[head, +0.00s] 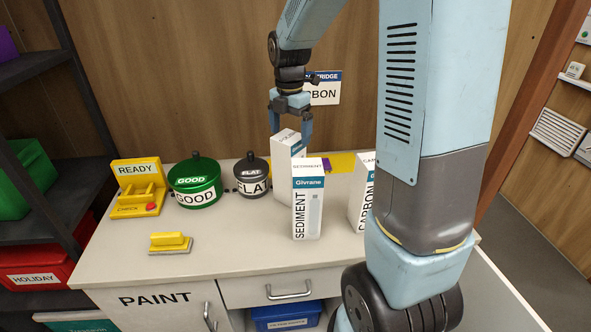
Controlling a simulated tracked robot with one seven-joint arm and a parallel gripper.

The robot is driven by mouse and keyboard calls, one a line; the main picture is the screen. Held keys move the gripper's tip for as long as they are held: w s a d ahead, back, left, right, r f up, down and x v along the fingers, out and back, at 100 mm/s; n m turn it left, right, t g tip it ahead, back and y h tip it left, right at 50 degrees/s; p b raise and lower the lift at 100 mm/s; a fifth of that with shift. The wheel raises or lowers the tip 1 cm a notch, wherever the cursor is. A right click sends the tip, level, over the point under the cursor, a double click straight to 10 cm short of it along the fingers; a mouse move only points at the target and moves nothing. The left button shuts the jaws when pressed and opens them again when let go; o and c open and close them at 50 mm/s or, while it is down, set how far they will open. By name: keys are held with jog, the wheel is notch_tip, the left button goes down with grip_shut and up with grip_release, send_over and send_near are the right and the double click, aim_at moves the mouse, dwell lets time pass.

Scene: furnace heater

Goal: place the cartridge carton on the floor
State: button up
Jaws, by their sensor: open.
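Three white cartridge cartons stand on the pale bench top. The front one (308,205) reads "Givrane" and "SEDIMENT". Another carton (287,145) stands behind it, partly hidden, its label unreadable. The third carton (358,200) reads "CARBON" and is partly hidden by my arm. My gripper (291,128) points down over the rear carton, with its fingers at either side of that carton's top. The jaws are open; I cannot tell whether they touch it. Grey floor (535,250) shows at the right, beyond the bench.
A green "GOOD" pot (195,183), a dark "FLAT" pot (252,178), a yellow "READY" stand (138,188) and a yellow block (170,243) occupy the bench's left. A dark shelf (45,70) stands farther left. A blue bin (287,316) sits below the drawer (270,290).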

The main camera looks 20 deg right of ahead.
aim_at(289, 137)
jog(key=f, duration=0.3)
jog(key=shift+s+a+f, duration=0.25)
jog(key=shift+a, duration=0.05)
jog(key=shift+f, duration=0.65)
jog(key=c, duration=1.8)
jog(key=shift+r, duration=0.1)
